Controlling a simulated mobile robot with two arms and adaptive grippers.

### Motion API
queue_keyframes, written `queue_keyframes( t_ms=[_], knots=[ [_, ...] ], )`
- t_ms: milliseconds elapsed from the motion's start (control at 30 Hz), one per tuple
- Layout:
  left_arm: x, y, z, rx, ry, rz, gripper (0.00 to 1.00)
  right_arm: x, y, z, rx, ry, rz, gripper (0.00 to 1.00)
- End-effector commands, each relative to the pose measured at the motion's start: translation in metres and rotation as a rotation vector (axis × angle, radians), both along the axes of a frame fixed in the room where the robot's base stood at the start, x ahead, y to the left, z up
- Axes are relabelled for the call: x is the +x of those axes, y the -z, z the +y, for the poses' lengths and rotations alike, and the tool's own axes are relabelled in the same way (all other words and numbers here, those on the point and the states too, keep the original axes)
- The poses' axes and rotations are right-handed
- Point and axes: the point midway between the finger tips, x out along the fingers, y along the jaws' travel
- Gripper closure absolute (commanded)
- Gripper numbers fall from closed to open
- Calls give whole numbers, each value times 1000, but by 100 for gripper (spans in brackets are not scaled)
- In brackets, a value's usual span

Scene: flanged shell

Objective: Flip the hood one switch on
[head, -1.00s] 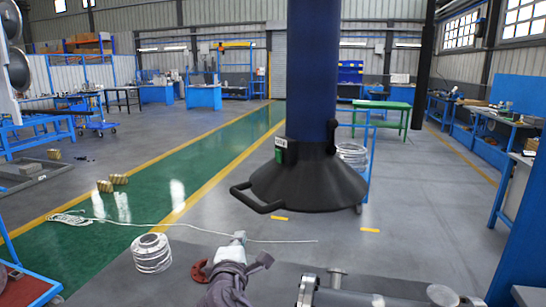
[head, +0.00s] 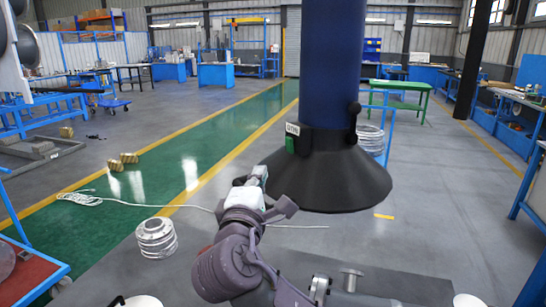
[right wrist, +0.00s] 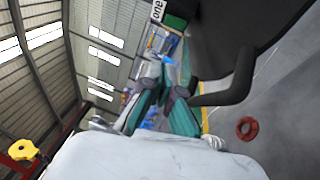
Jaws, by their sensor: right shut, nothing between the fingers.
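The hood (head: 325,175) is a black cone under a thick dark blue duct, right of centre in the head view. A small green switch box (head: 291,146) sits on its collar under a white label. In the right wrist view the label (right wrist: 157,10) reads "one" and the green box (right wrist: 175,22) is at the top edge. I cannot tell the switch's position. My right gripper (head: 258,174) is raised in front of the hood's left side, below the box. Its fingers (right wrist: 165,92) are shut and empty. I see no contact with the switch. My left gripper is not in view.
The hood's black handle (right wrist: 226,94) sticks out close to my right fingers. A ribbed metal shell (head: 156,238) stands on the grey surface at lower left. A red ring (right wrist: 246,128) lies below. A pale cord (head: 180,206) crosses behind my right gripper.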

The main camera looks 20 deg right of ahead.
Motion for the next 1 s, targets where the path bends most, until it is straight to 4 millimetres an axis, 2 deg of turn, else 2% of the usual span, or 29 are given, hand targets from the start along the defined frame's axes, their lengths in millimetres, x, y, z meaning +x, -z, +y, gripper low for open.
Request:
queue_keyframes(
  t_ms=[167, 333, 500, 700, 1000],
  knots=[
    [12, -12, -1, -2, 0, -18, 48, 25, -7, -13, -3, 6, 2, 100],
    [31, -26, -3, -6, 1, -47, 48, 59, -12, -29, -4, 6, 1, 100],
    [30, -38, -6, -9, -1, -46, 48, 88, -16, -45, -2, 5, 1, 100],
    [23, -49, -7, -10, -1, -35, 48, 95, -19, -70, -1, 2, 1, 100],
    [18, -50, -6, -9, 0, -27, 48, 98, -18, -77, 0, 0, 1, 100]
  ],
)
